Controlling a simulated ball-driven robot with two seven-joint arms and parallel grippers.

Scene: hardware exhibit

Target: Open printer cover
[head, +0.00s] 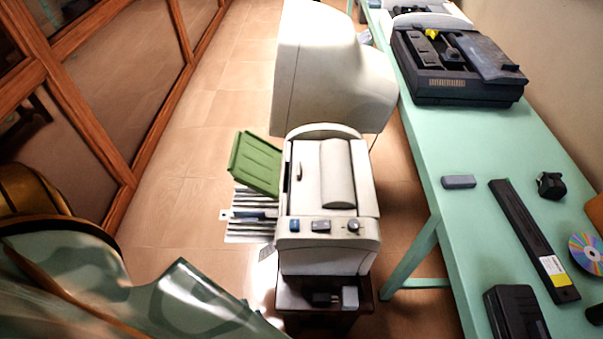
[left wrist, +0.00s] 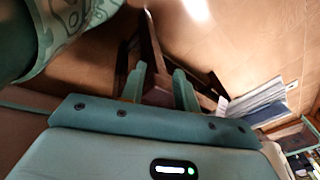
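The white printer (head: 330,243) stands upright in the middle of the head view, on a small dark stand (head: 340,309). Its top cover (head: 306,177) looks closed and lies flat over the body. Buttons and a round knob sit along its front edge. A green tray (head: 256,164) juts out from its left side. My left gripper (left wrist: 160,70) shows in the left wrist view, its two green fingers apart with nothing held between them. In the head view, my left arm comes in at the lower left, and its fingers do not show. My right gripper is in neither view.
A large pale machine (head: 330,75) stands right behind the printer. A long green table (head: 425,150) runs along the right with a dark device (head: 455,80), a bar (head: 530,235) and a disc (head: 585,252). Tiled floor (head: 185,205) lies open to the left.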

